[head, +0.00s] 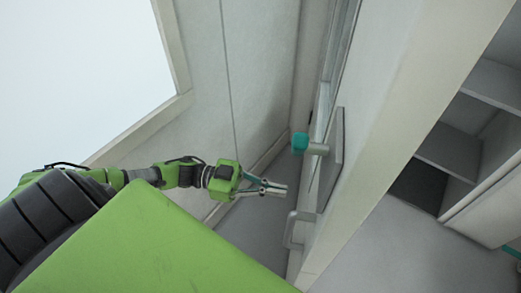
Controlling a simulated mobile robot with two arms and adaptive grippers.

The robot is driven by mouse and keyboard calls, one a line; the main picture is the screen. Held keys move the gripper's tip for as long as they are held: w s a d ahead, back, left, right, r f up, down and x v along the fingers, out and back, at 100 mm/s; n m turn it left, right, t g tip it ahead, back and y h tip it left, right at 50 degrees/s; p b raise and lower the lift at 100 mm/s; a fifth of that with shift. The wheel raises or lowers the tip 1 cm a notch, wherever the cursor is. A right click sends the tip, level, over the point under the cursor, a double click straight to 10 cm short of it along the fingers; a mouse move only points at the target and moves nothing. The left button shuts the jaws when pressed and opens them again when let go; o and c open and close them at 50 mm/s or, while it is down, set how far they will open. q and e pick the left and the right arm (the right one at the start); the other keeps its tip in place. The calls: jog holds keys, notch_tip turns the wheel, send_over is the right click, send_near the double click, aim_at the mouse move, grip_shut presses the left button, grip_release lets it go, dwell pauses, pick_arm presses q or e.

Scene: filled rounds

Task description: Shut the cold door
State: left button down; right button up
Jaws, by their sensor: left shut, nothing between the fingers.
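A pale door (398,62), seen steeply at a slant, fills the right of centre. A teal-ended knob (300,143) sticks out from a grey plate (336,158) there, and a grey loop handle (291,231) is below it. I cannot tell for sure how far this door stands open. My left gripper (281,189) is shut and empty. In the picture it is left of the plate, below the knob and above the loop handle, seemingly apart from both.
A pale wall (240,75) with a bright window-like opening (80,70) is on the left. Open shelves (450,145) stand on the right, with grey floor (380,255) below. A small teal piece (511,252) shows at the right edge.

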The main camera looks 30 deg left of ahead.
aim_at(315, 197)
pick_arm(q)
jog(key=p+x, duration=0.2)
jog(key=x, duration=0.4)
jog(key=shift+w+d, duration=0.1)
jog(key=shift+d, duration=0.25)
pick_arm(e)
jog(key=a+r, duration=0.1)
jog(key=r, duration=0.2)
jog(key=shift+s+a, duration=0.4)
pick_arm(q)
jog(key=shift+w, duration=0.1)
pick_arm(e)
jog(key=shift+d, duration=0.35)
